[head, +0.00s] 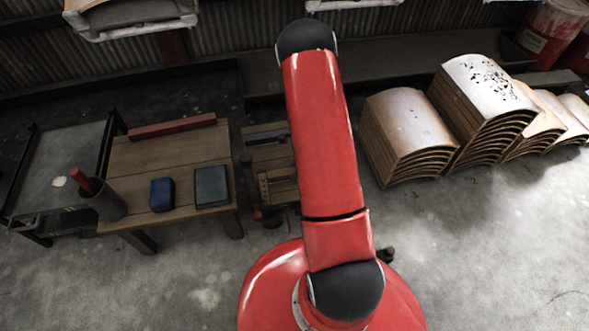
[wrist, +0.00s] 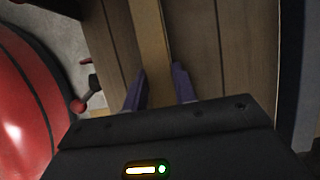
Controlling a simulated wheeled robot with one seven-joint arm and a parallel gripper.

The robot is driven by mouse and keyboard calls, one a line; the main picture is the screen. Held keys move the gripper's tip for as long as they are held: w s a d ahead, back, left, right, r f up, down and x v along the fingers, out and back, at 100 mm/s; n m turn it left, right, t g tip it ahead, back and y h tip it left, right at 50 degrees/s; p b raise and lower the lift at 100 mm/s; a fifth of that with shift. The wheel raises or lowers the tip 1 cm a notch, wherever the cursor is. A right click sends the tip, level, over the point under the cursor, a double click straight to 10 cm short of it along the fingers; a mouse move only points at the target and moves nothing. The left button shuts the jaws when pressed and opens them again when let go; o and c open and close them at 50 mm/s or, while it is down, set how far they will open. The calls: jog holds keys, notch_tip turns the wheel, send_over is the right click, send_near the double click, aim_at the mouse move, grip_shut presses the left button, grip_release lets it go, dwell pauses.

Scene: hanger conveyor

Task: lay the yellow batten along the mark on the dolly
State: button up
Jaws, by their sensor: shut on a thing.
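In the wrist view the yellow batten (wrist: 150,45) is a tan-yellow strip running away from me between the fingers. My gripper (wrist: 160,86) is shut on it, with one purple finger on each side. Brown planks (wrist: 200,40) lie beneath the batten; whether it touches them I cannot tell. In the head view a low wooden platform (head: 266,158), probably the dolly, shows left of my red arm, partly hidden by it. My gripper and the held batten cannot be made out there. I cannot make out the mark.
A wooden table (head: 150,160) left of the platform holds a red bar (head: 172,128), a blue block (head: 161,194), a teal box (head: 211,187) and a grey cup (head: 107,203). A dark-framed cart (head: 60,160) stands far left. Stacked curved panels (head: 405,130) stand right. Front-right floor is clear.

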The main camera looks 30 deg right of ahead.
jog(key=shift+r, duration=0.1)
jog(key=o, duration=1)
jog(key=shift+o, duration=0.2)
